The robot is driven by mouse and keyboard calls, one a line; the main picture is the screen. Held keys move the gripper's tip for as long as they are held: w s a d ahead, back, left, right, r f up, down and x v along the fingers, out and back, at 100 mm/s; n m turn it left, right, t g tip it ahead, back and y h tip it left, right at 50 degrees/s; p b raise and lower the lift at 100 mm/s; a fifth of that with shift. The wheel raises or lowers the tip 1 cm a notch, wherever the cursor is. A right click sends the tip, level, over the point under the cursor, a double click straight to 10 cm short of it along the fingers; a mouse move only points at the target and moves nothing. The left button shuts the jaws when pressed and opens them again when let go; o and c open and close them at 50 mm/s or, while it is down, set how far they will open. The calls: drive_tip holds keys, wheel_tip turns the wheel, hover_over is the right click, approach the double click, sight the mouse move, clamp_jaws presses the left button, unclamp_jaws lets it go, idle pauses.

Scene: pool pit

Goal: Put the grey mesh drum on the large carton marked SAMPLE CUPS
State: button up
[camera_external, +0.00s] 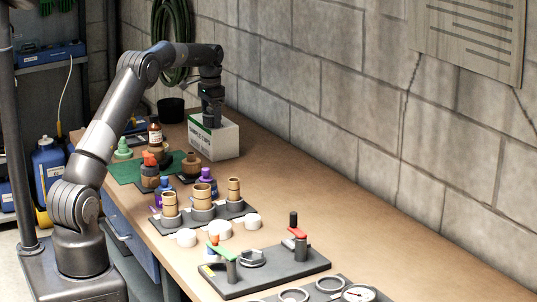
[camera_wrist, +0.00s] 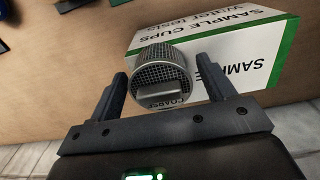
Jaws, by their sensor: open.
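The grey mesh drum (camera_wrist: 160,76) shows in the wrist view between my two fingers, with a gap on at least its left side. Its mesh end, with a flat bar and the word COARSE partly legible, faces the camera. The white carton (camera_wrist: 233,50) with green edges and SAMPLE CUPS lettering lies behind the drum, which overlaps its left end. My gripper (camera_wrist: 158,88) is open around the drum. In the external view my gripper (camera_external: 211,122) points down at the top of the carton (camera_external: 224,143). The drum is hard to make out there; its contact with the carton is unclear.
The carton stands on the brown bench (camera_external: 345,235) near the block wall. A black pot (camera_external: 171,110) is behind it. Bottles on a green mat (camera_external: 127,170), a rack of brass-coloured cylinders (camera_external: 202,211) and a clamp plate (camera_external: 265,273) lie nearer. Bare bench lies right of the carton.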

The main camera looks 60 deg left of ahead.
wheel_tip(320, 180, up, 12)
drive_tip(key=shift+r, duration=0.15)
idle(0.3)
drive_tip(key=s+d+r+t, duration=0.1)
drive_tip(key=s+d+r, duration=0.25)
drive_tip(key=d, duration=0.45)
drive_tip(key=s+d+r+t, duration=0.1)
drive_tip(key=s+d+r, duration=0.25)
drive_tip(key=d, duration=0.55)
drive_tip(key=s+d+r, duration=0.3)
drive_tip(key=d+r, duration=0.1)
drive_tip(key=d, duration=0.4)
drive_tip(key=s+d+f+t, duration=0.2)
drive_tip(key=s+d+f, duration=0.1)
drive_tip(key=s+d, duration=0.9)
drive_tip(key=s+d+f, duration=0.2)
drive_tip(key=s+f, duration=0.2)
drive_tip(key=s, duration=0.2)
drive_tip(key=s+d+f+t, duration=0.1)
drive_tip(key=s+d+f, duration=0.2)
drive_tip(key=s+f, duration=0.2)
drive_tip(key=shift+s+t, duration=0.3)
drive_tip(key=shift+s, duration=0.85)
